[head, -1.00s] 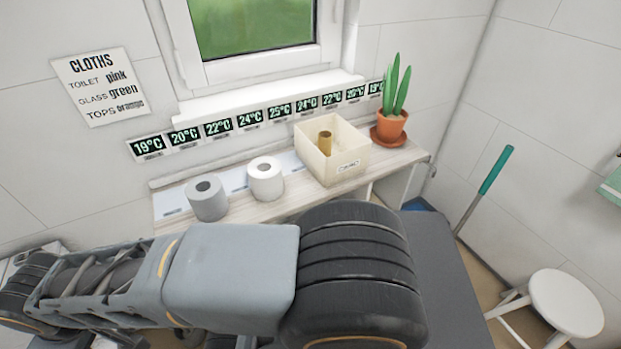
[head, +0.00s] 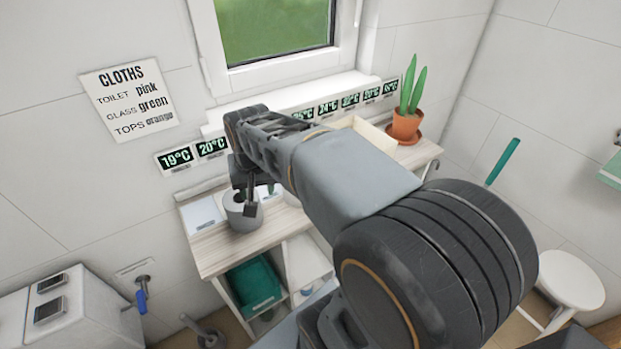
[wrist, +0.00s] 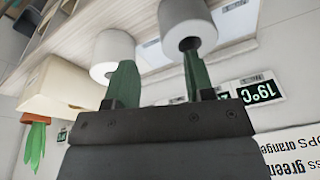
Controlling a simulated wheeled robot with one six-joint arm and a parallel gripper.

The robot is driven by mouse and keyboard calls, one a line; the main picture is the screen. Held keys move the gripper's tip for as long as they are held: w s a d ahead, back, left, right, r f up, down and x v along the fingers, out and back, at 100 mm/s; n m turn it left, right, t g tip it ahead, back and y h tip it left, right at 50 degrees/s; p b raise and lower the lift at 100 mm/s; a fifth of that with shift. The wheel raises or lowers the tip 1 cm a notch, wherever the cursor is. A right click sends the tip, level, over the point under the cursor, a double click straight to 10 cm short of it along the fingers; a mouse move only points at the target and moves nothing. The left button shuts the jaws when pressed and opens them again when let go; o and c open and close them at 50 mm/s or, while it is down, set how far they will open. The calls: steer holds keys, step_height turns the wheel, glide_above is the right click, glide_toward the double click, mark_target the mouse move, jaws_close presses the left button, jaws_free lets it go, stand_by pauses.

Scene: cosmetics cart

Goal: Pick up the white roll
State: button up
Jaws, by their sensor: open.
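The white roll (wrist: 108,55) stands on the wooden shelf top, at the left in the wrist view. In the head view it is mostly hidden behind my arm and gripper. A greyer roll (head: 240,215) stands beside it, also seen in the wrist view (wrist: 187,22). My gripper (wrist: 157,55) is open and empty above the shelf, its green fingers spread. In the wrist view one finger overlaps the white roll's edge and the other overlaps the grey roll's hole. I cannot tell whether either finger touches. In the head view my gripper (head: 260,198) is over the rolls.
A cream box (wrist: 65,85) stands beyond the white roll, with a potted plant (head: 406,122) past it. Digital temperature labels (head: 175,158) line the wall behind. A teal crate (head: 254,285) sits under the shelf top. A white stool (head: 560,280) is at the right.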

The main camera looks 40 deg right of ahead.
steer(key=w+d+r+m+g+p, duration=0.1)
steer(key=w+d+m+p, duration=0.1)
steer(key=w+d+m, duration=0.45)
steer(key=w+d+r+m+g+p, duration=0.1)
steer(key=w+d+r+m+p, duration=0.15)
steer(key=d, duration=0.65)
step_height(320, 180, down, 8)
steer(key=shift+s+a+r, duration=0.1)
steer(key=shift+r, duration=0.15)
steer(key=shift+f+p, duration=0.9)
steer(key=shift+f, duration=2.15)
jaws_close()
steer(key=shift+w+r, duration=0.15)
steer(key=shift+w, duration=0.05)
